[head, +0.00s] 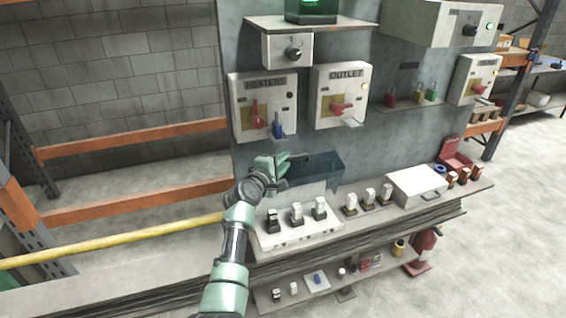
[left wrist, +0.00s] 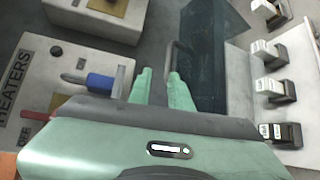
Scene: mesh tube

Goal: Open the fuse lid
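The fuse lid (head: 318,167) is a dark, see-through teal cover. It stands raised at the back of a white fuse box (head: 298,232), whose several fuses are exposed. The lid also shows in the left wrist view (left wrist: 212,60), with a dark handle (left wrist: 171,56) on its side. My left gripper (head: 288,161) is at the lid's left end. In the left wrist view its two green fingers (left wrist: 160,86) are apart, with the handle close to the right fingertip. I see nothing held between them; whether they touch the handle is unclear. My right gripper is not in view.
Above are a HEATERS switch box (head: 263,104) with a blue padlock (head: 277,126) and an OUTLET switch box (head: 341,97). More fuses (head: 369,197) and a closed white box (head: 417,186) stand right on the shelf. A yellow rail (head: 110,241) runs at left.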

